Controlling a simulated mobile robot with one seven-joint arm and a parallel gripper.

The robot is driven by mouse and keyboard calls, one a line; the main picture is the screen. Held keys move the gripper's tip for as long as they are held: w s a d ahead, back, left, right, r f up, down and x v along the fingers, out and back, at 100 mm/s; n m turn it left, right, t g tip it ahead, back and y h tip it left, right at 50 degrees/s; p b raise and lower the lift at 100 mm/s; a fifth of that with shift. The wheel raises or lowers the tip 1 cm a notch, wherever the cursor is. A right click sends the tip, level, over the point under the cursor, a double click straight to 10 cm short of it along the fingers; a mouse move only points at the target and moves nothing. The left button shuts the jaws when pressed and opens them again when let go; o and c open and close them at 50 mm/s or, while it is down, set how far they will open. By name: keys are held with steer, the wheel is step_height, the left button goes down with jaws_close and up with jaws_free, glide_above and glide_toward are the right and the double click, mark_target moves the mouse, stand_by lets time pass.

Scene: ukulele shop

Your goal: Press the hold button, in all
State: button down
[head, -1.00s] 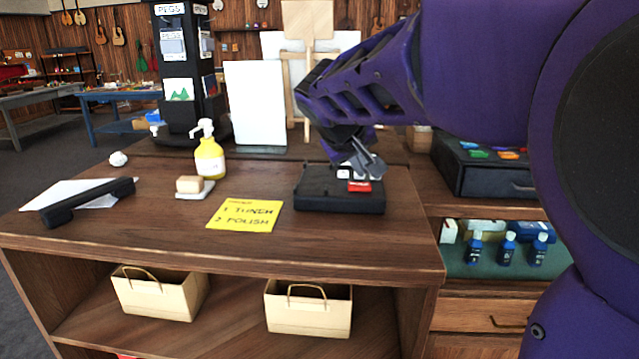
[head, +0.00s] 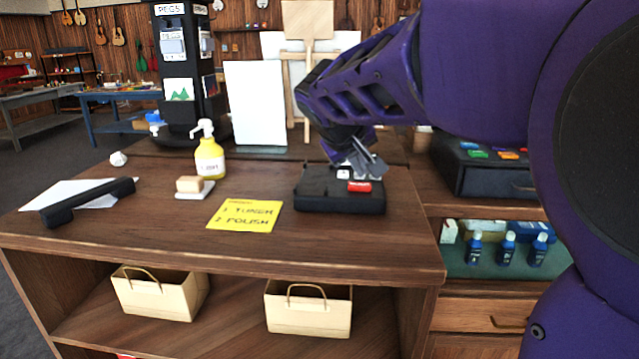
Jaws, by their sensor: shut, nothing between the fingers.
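A black phone base (head: 325,200) sits on the brown counter. A white button (head: 343,174) and a red button (head: 359,187) show on its top; I cannot read a "hold" label on either. My gripper (head: 376,172) is shut and empty, angled down over the right part of the base, just behind and right of the red button in the picture. I cannot tell whether its tips touch the base or a button. The arm hides the back of the base. A black handset (head: 88,201) lies off the base, at the counter's left.
A yellow note (head: 244,215), a yellow pump bottle (head: 209,160) and a beige block (head: 189,185) stand left of the base. A white panel (head: 256,105) is behind. A dark drawer box (head: 490,178) is at the right. The counter's front edge is bare.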

mark_target(360, 187)
steer(key=shift+f, duration=0.1)
steer(key=shift+f, duration=0.35)
steer(key=shift+f, duration=0.5)
stand_by(1.0)
steer(key=shift+r, duration=0.1)
steer(key=shift+r+p, duration=0.55)
steer(key=shift+r, duration=0.25)
steer(key=shift+r+p, duration=1.85)
steer(key=shift+r, duration=0.7)
